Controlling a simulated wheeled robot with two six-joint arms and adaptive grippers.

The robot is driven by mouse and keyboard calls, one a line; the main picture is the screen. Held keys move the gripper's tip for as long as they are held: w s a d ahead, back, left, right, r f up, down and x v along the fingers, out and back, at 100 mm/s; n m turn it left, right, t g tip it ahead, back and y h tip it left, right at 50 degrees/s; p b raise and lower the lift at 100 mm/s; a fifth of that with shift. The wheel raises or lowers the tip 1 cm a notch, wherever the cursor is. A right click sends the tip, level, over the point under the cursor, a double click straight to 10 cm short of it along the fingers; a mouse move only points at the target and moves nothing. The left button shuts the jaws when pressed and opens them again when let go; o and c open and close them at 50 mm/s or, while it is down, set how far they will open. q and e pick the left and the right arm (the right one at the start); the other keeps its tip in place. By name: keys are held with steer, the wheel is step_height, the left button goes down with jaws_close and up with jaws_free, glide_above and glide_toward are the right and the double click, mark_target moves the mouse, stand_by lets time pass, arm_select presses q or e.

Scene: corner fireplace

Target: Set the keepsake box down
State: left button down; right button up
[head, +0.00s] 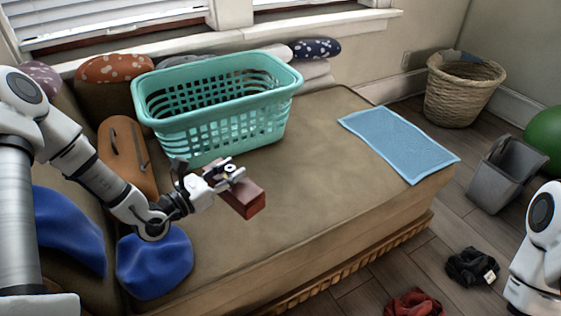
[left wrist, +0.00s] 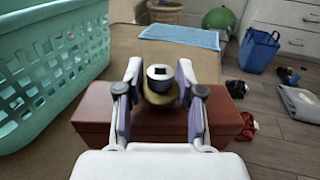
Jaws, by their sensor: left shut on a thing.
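The keepsake box is a small reddish-brown box (head: 246,201) in the head view, over the tan couch seat (head: 300,215) just in front of the teal basket. My left gripper (head: 230,174) is shut at its top. In the left wrist view the box (left wrist: 222,118) lies crosswise under my left gripper (left wrist: 160,84), with a round silver-and-black piece between the fingers. The box looks roughly level. I cannot tell whether its underside touches the seat. My right gripper is out of view.
A teal laundry basket (head: 215,120) stands behind the box. A light blue mat (head: 398,143) lies at the seat's right end, with bare seat between. Blue cloths (head: 155,262) and an orange-brown item (head: 127,150) are at the left. A wicker basket (head: 460,90) and grey bin (head: 503,178) stand on the floor.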

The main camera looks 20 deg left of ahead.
mark_target(216, 182)
arm_select(q)
steer(key=a+f+y, duration=0.1)
steer(key=a+f+n+b, duration=0.1)
steer(key=f, duration=0.1)
steer(key=shift+w+a+t+y, duration=0.1)
steer(key=shift+a+t+y, duration=0.15)
steer(key=shift+t+y, duration=0.15)
step_height(216, 182, down, 8)
steer(key=b, duration=0.5)
steer(key=shift+w+f, duration=0.1)
steer(key=shift+f, duration=0.1)
steer(key=shift+r, duration=0.15)
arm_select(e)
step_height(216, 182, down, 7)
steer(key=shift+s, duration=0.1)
arm_select(q)
steer(key=shift+f, duration=0.25)
steer(key=c, duration=0.7)
jaws_free()
steer(key=shift+r, duration=0.1)
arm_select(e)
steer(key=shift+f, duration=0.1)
